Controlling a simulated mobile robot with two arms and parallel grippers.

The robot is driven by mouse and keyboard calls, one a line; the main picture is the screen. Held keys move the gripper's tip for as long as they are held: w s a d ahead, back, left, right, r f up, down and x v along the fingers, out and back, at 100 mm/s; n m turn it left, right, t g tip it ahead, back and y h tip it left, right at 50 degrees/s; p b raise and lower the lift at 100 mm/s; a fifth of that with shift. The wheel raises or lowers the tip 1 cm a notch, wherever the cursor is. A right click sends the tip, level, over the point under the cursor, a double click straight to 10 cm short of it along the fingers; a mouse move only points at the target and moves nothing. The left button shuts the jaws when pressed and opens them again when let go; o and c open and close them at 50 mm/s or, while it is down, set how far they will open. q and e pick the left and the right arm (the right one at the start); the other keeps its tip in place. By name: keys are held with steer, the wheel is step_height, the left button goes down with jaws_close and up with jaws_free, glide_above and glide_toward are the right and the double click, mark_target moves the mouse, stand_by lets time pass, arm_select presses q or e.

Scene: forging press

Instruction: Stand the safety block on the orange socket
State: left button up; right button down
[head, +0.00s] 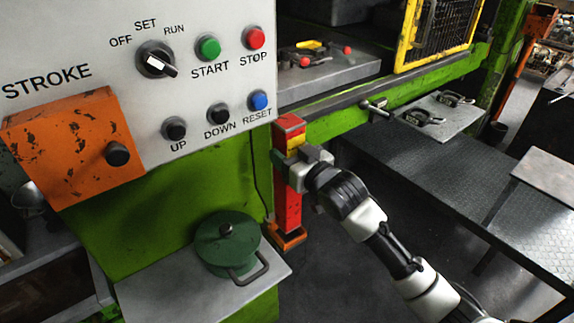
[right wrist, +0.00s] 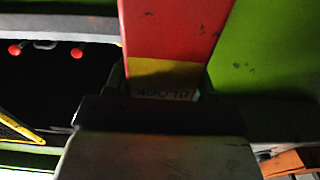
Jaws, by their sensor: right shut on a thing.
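The safety block (head: 288,207) is a long red bar with a yellow band, roughly upright in the head view. My right gripper (head: 293,161) is shut around its upper part, near the yellow band. In the right wrist view the red and yellow block (right wrist: 172,30) lies between the fingers (right wrist: 162,88), with part of its lettering showing. The orange socket (head: 289,241) is low beside the green press frame, directly below the block's lower end. I cannot tell whether the block's foot touches the socket or is just above it. My left gripper is not in view.
The control panel (head: 110,40) and its orange box (head: 70,150) are at left. A green lidded pot (head: 228,245) stands on a grey shelf (head: 170,295). A dark tread-plate platform (head: 440,175) is at right, below a plate with black handles (head: 440,116).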

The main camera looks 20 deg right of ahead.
steer(key=shift+a+f, duration=0.2)
step_height(320, 180, down, 4)
steer(key=shift+r+p, duration=0.25)
steer(key=shift+p, duration=0.1)
steer(key=shift+f, duration=0.1)
steer(key=shift+c, duration=1.8)
jaws_free()
steer(key=shift+s+f, duration=0.1)
steer(key=shift+f, duration=0.05)
steer(key=b+v, duration=0.2)
steer(key=v, duration=1)
